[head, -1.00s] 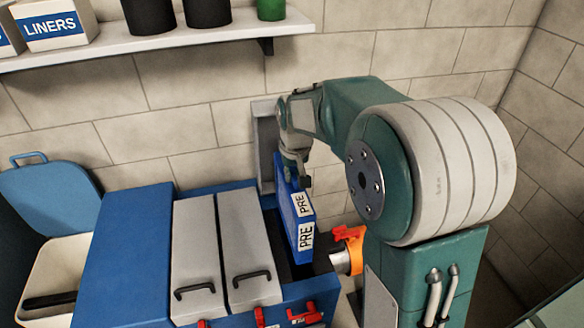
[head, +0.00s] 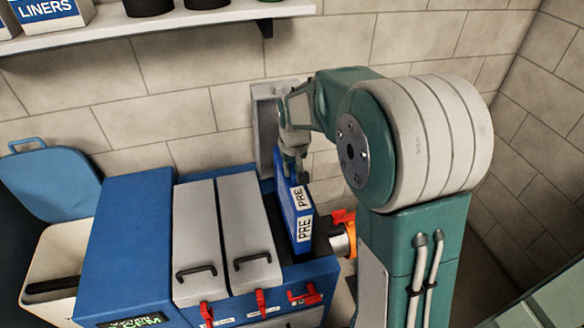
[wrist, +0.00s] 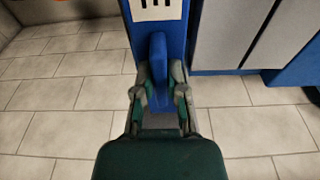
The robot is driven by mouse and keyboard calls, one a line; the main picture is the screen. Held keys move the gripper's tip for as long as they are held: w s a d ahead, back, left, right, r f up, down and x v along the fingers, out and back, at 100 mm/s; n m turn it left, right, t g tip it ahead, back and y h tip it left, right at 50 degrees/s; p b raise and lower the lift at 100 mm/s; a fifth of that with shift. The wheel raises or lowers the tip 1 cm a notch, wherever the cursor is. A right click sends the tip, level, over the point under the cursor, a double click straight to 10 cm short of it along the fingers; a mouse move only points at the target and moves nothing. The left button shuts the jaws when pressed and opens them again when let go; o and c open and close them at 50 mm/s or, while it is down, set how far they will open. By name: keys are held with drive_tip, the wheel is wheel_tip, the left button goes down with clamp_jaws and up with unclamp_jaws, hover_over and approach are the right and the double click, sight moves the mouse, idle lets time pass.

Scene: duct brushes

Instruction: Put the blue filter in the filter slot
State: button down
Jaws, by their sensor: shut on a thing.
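The blue filter (head: 295,214), a thin upright block with white PRE labels, stands over the dark opening of the filter slot (head: 300,270) at the right end of the blue housing. I cannot tell whether its lower edge is inside the slot. My gripper (head: 292,160) is above the filter and shut on its top tab. In the wrist view my gripper (wrist: 160,92) has one finger on each side of the blue tab (wrist: 158,70), with the filter body (wrist: 143,38) and part of a label beyond it.
Two closed grey lids (head: 247,235) with black handles are left of the slot. A raised grey lid (head: 264,120) stands behind it, by the wall. Red latches (head: 262,303) line the front. An orange-collared pipe (head: 343,236) is at the right. A shelf (head: 200,25) runs above.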

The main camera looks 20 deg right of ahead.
sight(294, 185)
drive_tip(key=shift+f, duration=0.1)
drive_tip(key=shift+f, duration=10.1)
drive_tip(key=c, duration=0.6)
unclamp_jaws()
drive_tip(key=shift+s, duration=0.1)
drive_tip(key=shift+s+r, duration=0.3)
drive_tip(key=shift+r, duration=2.5)
drive_tip(key=shift+s+r, duration=0.25)
drive_tip(key=shift+r, duration=2.5)
drive_tip(key=shift+s+r, duration=0.3)
drive_tip(key=shift+r, duration=2.5)
